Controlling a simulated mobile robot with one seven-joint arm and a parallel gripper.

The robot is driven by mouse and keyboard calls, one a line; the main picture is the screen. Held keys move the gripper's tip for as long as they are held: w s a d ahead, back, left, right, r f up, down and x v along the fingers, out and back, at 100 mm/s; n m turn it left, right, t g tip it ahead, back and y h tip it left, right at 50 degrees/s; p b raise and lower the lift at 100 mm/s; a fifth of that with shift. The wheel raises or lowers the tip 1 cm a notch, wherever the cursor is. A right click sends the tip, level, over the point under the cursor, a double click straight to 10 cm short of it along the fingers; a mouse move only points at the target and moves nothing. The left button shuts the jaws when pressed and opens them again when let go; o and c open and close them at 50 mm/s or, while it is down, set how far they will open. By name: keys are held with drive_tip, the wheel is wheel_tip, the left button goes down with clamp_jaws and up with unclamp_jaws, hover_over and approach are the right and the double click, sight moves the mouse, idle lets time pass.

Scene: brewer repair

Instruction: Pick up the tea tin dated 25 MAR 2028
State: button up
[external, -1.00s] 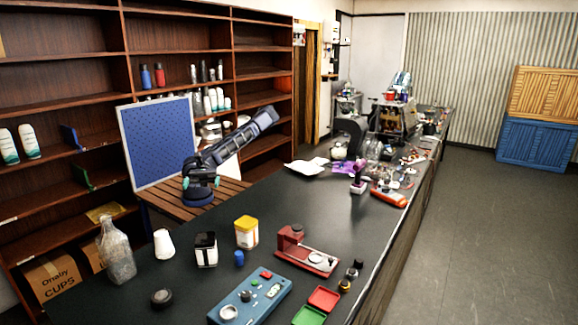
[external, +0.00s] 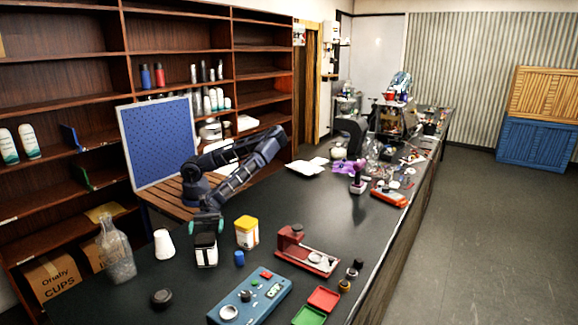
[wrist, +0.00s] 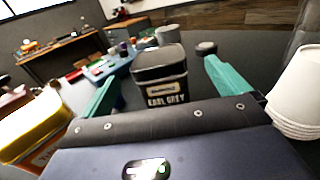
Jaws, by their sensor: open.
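A tin with a black lid and a white and dark body (external: 206,252) stands upright on the dark counter. In the wrist view this tin (wrist: 161,78) reads "EARL GREY"; I cannot make out a date. A yellow-lidded tin (external: 246,233) with a white body stands to its right, and shows at the left of the wrist view (wrist: 35,125). No date is legible on it. My gripper (external: 207,228) is open and low at the black tin's top. In the wrist view its teal fingers (wrist: 163,88) lie either side of the black tin, apart from it.
A white cup stack (external: 164,244) stands close left of the black tin, with a glass bottle (external: 116,250) beyond. A small blue item (external: 239,258) sits close right. A blue control box (external: 250,297) and a red device (external: 306,252) stand to the right.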

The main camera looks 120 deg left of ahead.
sight(204, 244)
drive_tip(key=shift+x, duration=3.55)
drive_tip(key=shift+w+a+r, duration=0.1)
drive_tip(key=shift+w, duration=0.05)
drive_tip(key=c, duration=1.2)
